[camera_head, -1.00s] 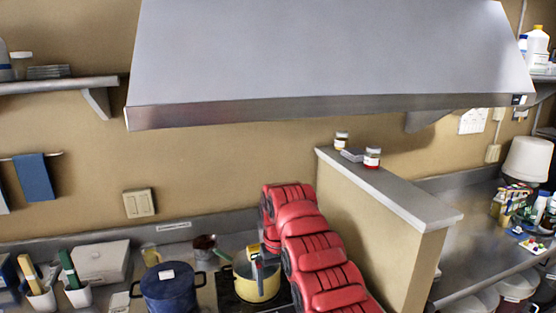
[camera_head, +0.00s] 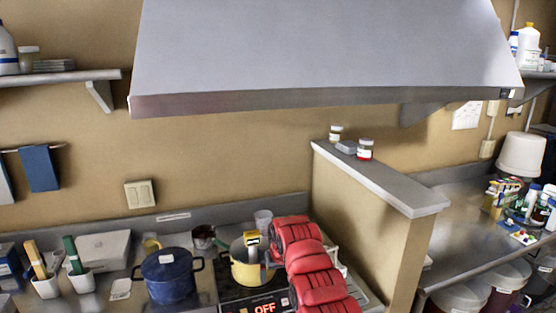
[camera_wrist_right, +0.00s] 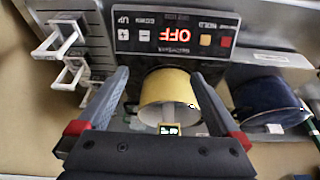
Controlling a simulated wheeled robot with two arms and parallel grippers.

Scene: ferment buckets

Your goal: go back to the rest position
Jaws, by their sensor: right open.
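My right arm, with red padded links, reaches in from the bottom in the head view, beside the yellow pot (camera_head: 246,272). My right gripper (camera_wrist_right: 163,76) shows in the wrist view with its two fingers spread apart and nothing between them. The yellow pot (camera_wrist_right: 168,88) lies beyond the fingers in that view. A small yellow-edged display device (camera_head: 252,238) is at the pot's rim; it also shows in the wrist view (camera_wrist_right: 169,130). In the head view the right gripper is mostly hidden by the arm. My left gripper is not in view.
The pot stands on a cooker whose panel (camera_wrist_right: 175,35) reads OFF. A blue pot (camera_head: 170,278) stands to its left. A half-height wall (camera_head: 372,215) stands right of my arm, with small jars on top. A range hood (camera_head: 325,50) hangs above.

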